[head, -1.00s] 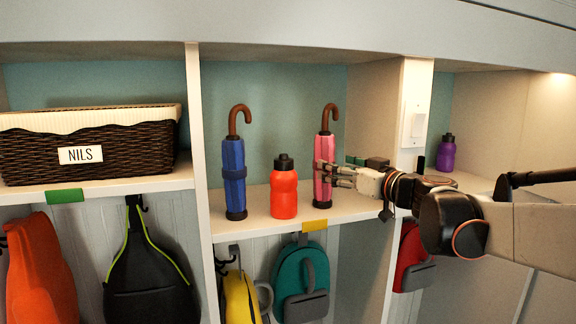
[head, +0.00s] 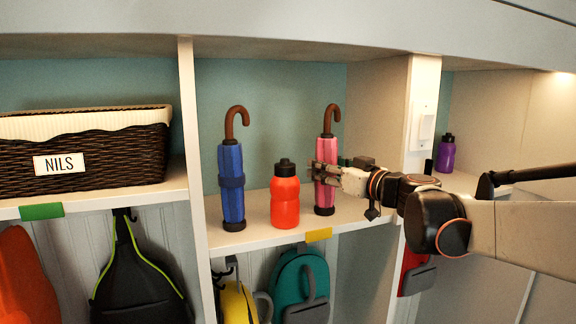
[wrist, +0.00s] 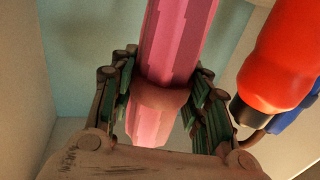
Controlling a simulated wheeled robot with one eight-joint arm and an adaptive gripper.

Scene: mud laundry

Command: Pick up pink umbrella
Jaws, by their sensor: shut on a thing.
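The pink umbrella (head: 326,196) stands upright on the middle cubby shelf in the head view, with a brown hooked handle and black base. My gripper (head: 326,170) reaches in from the right and is shut on the umbrella's upper middle. In the wrist view the pink umbrella (wrist: 170,50) passes between the two fingers of my gripper (wrist: 163,100), which lie along both its sides. Part of its body is hidden by the fingers in the head view. Its base appears at the shelf; I cannot tell if it is lifted.
A red bottle (head: 285,200) stands just left of the umbrella, and a blue umbrella (head: 231,185) is farther left. A divider wall (head: 416,130) is close on the right. A purple bottle (head: 446,155) stands beyond it. A wicker basket (head: 90,160) fills the left cubby.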

